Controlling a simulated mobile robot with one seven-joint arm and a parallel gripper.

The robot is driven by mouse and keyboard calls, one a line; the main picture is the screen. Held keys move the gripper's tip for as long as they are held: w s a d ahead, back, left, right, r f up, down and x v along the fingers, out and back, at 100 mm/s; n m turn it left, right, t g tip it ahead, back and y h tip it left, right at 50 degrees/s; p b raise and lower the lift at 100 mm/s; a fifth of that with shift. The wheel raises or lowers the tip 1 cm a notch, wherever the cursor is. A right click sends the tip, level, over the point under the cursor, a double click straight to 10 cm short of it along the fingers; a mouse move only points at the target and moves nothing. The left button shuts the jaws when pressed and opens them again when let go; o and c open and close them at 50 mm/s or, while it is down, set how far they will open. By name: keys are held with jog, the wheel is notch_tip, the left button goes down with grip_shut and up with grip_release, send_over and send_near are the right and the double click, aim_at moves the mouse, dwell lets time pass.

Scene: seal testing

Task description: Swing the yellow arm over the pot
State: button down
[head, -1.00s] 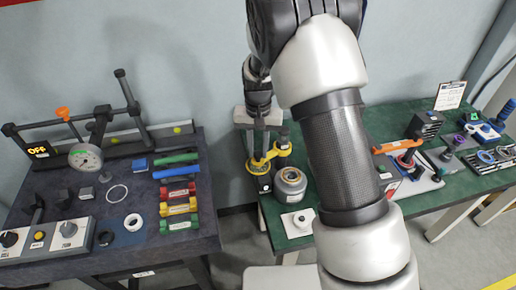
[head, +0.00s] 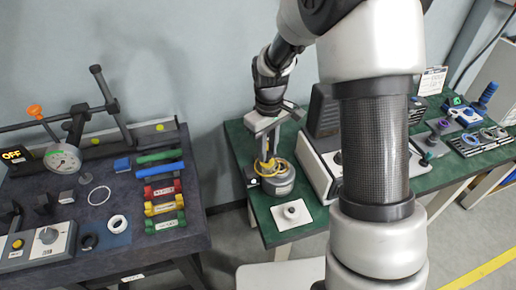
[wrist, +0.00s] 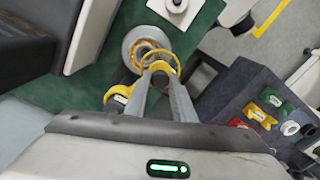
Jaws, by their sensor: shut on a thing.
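The yellow arm (head: 261,169) is a ringed piece on the green bench. In the wrist view its yellow ring (wrist: 179,57) overlaps the near part of the pot's top, and a rounder yellow part (wrist: 119,94) sits to the left. The pot (head: 282,187) is a squat grey metal cylinder; in the wrist view (wrist: 131,40) its round top shows behind the ring. My gripper (head: 268,150) points down above the yellow arm. Its fingers (wrist: 160,72) are shut on the yellow arm beside the ring. The exact contact is partly hidden.
A white plate with a knob (head: 291,213) lies in front of the pot. A dark and grey machine (head: 322,120) stands close on the right. The dark bench (head: 95,255) with weights and a gauge is on the left, across a gap. My arm hides part of the green bench.

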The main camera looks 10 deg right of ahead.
jog(key=shift+s+d+n, duration=0.1)
jog(key=shift+d+n, duration=1.05)
jog(key=shift+n, duration=0.05)
jog(key=shift+d+n, duration=0.85)
jog(key=shift+n, duration=0.15)
jog(key=c, duration=1.5)
grip_release()
jog(key=shift+d, duration=0.1)
notch_tip(320, 180, up, 18)
jog(key=shift+f+p, duration=0.25)
jog(key=shift+p, duration=0.4)
